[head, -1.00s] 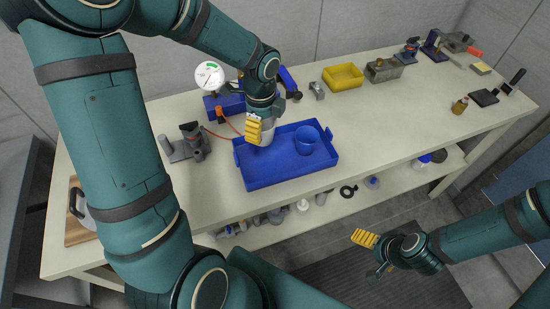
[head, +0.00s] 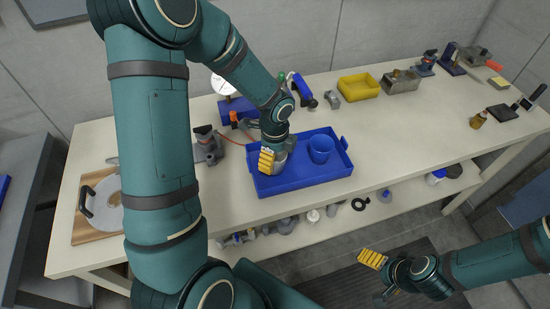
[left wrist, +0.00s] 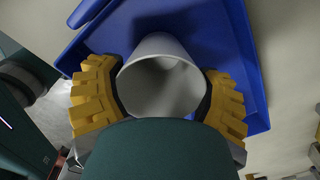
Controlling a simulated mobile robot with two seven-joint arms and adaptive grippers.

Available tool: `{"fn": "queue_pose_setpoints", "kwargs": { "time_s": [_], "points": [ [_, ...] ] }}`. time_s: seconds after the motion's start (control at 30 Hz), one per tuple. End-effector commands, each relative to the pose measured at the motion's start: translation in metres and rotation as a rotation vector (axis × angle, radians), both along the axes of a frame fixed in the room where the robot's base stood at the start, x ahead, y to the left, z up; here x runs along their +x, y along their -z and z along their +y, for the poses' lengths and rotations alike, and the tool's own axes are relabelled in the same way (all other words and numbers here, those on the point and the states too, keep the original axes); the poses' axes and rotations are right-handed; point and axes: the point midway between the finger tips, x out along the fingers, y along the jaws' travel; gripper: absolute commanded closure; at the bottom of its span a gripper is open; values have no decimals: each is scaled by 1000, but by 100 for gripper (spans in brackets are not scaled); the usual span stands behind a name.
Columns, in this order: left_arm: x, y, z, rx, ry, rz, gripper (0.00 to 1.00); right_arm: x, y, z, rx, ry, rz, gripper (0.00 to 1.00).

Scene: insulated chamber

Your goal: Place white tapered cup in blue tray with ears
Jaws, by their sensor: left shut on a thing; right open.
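The white tapered cup (left wrist: 162,75) is between the yellow fingers of my left gripper (left wrist: 160,95) in the left wrist view, with its open mouth toward the camera. My left gripper (head: 272,160) is shut on it. In the head view the gripper is over the left part of the blue tray with ears (head: 300,181), and the cup is mostly hidden behind the fingers. I cannot tell whether the cup touches the tray floor. A blue cup (head: 320,149) stands in the tray's right part. My right gripper (head: 376,276) is open and empty, beyond the table's front edge.
A grey device (head: 207,147) stands left of the tray. A blue-handled tool (head: 303,91), a yellow bin (head: 358,87) and a metal box (head: 401,82) are behind it. A pot lid on a board (head: 103,205) lies far left.

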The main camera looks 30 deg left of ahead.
Motion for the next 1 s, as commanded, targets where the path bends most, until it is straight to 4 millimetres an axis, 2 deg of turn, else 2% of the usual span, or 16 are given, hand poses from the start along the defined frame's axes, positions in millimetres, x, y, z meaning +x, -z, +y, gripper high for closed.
{"fn": "queue_pose_setpoints", "kwargs": {
  "time_s": [0.37, 0.4, 0.47, 0.83, 1.0],
  "points": [
    [0, 6, 0, 0, 1, -2, 58, -1, 3, 0, 0, -2, 2, 9],
    [0, 6, 0, 0, 1, -2, 22, -1, 3, 0, 0, -2, 2, 9],
    [0, 6, 0, 0, 1, -2, 1, -1, 3, 0, 0, -2, 2, 9],
    [0, 2, 0, 0, 1, -2, 0, 0, 0, 0, 0, 0, 1, 9],
    [1, -22, 0, 1, 1, -6, 0, 1, -6, 0, 0, 2, -3, 9]
  ]
}}
